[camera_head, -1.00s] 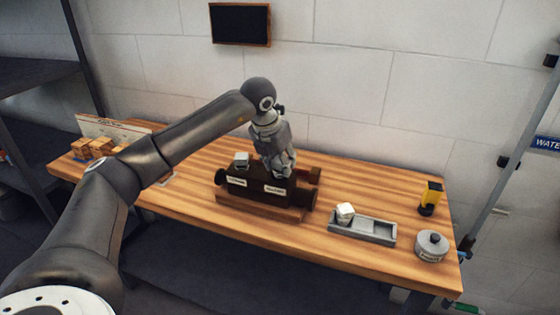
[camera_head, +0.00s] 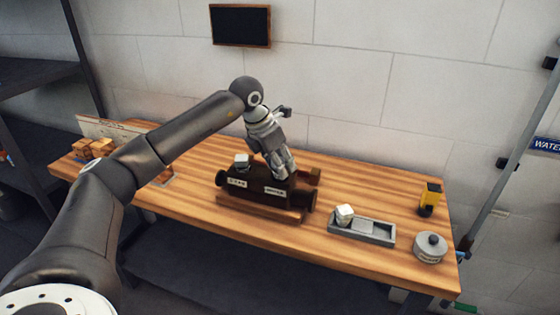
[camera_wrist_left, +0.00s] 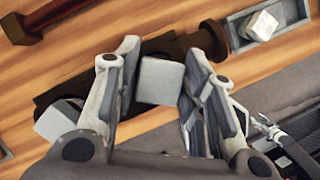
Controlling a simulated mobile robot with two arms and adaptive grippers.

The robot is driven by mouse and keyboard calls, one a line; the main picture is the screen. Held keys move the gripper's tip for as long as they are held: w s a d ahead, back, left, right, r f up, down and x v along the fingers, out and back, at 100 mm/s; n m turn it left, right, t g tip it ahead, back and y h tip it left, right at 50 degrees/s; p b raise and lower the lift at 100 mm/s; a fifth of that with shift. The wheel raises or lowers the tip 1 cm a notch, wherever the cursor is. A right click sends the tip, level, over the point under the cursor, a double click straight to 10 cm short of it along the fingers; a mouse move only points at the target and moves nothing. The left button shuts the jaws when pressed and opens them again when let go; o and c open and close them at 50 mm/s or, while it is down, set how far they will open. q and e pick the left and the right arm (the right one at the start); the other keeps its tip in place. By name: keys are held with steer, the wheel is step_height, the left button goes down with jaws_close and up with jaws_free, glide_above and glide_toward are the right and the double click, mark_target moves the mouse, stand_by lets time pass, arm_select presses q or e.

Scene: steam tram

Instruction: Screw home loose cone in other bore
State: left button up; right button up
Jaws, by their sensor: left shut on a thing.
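A dark brown valve body (camera_head: 250,194) with two white labels lies on a wooden block on the bench. A pale grey cone (camera_head: 241,160) stands in its left bore; it also shows at the lower left in the left wrist view (camera_wrist_left: 58,118). My left gripper (camera_head: 280,174) is over the right bore, pointing down. In the left wrist view its fingers (camera_wrist_left: 158,92) are on both sides of a second grey cone (camera_wrist_left: 160,80), and it is shut on it. The cone's seat in the bore is hidden.
A grey tray (camera_head: 377,231) with a whitish block (camera_head: 345,212) stands to the right. Beyond it are a round grey tin (camera_head: 430,246) and a yellow and black item (camera_head: 430,198). Wooden blocks (camera_head: 95,149) lie at the far left. The front bench strip is clear.

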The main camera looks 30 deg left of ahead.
arm_select(q)
steer(key=shift+r, duration=0.1)
steer(key=shift+r+m+h+p, duration=0.1)
steer(key=shift+m+h+p, duration=0.45)
steer(key=shift+m, duration=0.45)
steer(key=shift+m+g, duration=0.3)
steer(key=shift+m, duration=0.7)
steer(key=shift+p, duration=0.3)
steer(key=shift+m+h+p, duration=0.35)
steer(key=shift+m, duration=0.35)
steer(key=shift+m+g, duration=0.3)
steer(key=shift+m, duration=0.2)
steer(key=o, duration=1.3)
